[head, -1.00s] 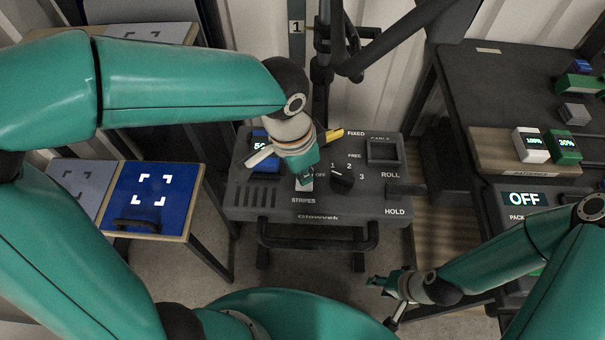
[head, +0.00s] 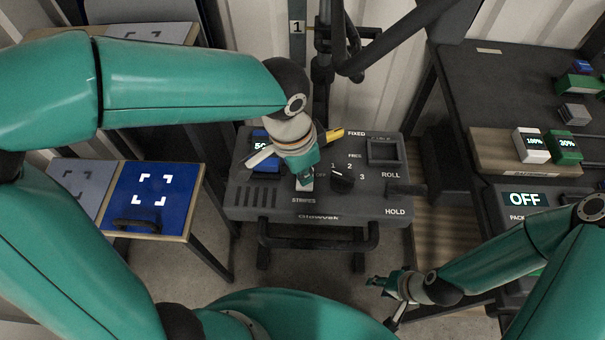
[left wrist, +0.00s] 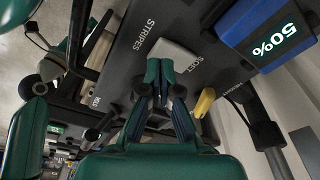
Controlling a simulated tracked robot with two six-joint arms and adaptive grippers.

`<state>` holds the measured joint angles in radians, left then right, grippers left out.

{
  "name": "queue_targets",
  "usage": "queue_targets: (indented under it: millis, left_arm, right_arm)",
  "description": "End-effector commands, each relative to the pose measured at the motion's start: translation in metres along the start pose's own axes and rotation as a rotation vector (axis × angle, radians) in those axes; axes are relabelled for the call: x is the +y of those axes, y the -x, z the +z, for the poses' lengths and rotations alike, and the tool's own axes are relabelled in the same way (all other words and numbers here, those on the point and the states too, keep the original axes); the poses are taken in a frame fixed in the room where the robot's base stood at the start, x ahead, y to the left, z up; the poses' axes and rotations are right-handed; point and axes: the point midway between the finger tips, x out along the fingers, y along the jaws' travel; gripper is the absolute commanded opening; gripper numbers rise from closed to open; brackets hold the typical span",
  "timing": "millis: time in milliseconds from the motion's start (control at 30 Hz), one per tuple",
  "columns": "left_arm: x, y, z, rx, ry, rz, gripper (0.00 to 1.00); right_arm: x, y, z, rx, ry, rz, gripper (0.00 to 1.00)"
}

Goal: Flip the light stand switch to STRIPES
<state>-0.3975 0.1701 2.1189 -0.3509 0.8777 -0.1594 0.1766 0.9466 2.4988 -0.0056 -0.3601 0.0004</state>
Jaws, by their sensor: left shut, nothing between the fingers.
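The light stand's dark control box (head: 345,207) stands in the middle of the head view. Its small pale switch (head: 306,186) is on the top face, just above the printed word STRIPES. In the left wrist view the pale switch (left wrist: 183,64) bears the word SOFT, with STRIPES printed to its left. My left gripper (head: 305,178) is shut and empty, fingertips pointing down at the switch. In the left wrist view its fingertips (left wrist: 160,72) overlap the switch's edge; I cannot tell whether they touch. My right gripper (head: 382,300) is open and empty, low and apart from the box.
A black knob (head: 343,180) marked 1, 2, 3 sits right of the switch. A blue battery (head: 264,150) and a yellow piece (head: 332,135) are close behind my left gripper. A handle bar (head: 318,243) runs along the box's front. A blue-topped table (head: 150,187) stands left.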

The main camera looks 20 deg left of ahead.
Motion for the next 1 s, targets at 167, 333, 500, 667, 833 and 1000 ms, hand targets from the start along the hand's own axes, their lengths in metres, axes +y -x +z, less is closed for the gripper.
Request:
queue_targets:
  millis: [167, 333, 500, 667, 833, 1000]
  left_arm:
    - [0.0, -0.003, 0.0, 0.0, 0.0, 0.0, 0.0]
    - [0.0, -0.006, 0.001, 0.0, -0.001, 0.0, 0.0]
    - [0.0, -0.008, 0.001, 0.0, -0.001, 0.0, 0.0]
    - [0.0, -0.011, 0.001, -0.001, -0.001, 0.0, 0.0]
    - [0.0, -0.013, 0.002, -0.001, -0.001, 0.0, 0.0]
    - [0.0, -0.016, 0.002, -0.001, -0.001, 0.0, 0.0]
  right_arm:
    - [0.001, -0.002, 0.0, 0.0, 0.0, 0.0, 0.4]
    - [0.002, -0.004, 0.0, 0.0, 0.0, 0.0, 0.4]
    - [0.002, -0.007, 0.0, 0.0, 0.0, 0.0, 0.4]
    - [0.003, -0.009, 0.0, 0.0, 0.0, 0.0, 0.4]
    - [0.004, -0.011, 0.0, 0.0, 0.0, 0.0, 0.4]
    - [0.005, -0.013, 0.0, 0.0, 0.0, 0.0, 0.4]
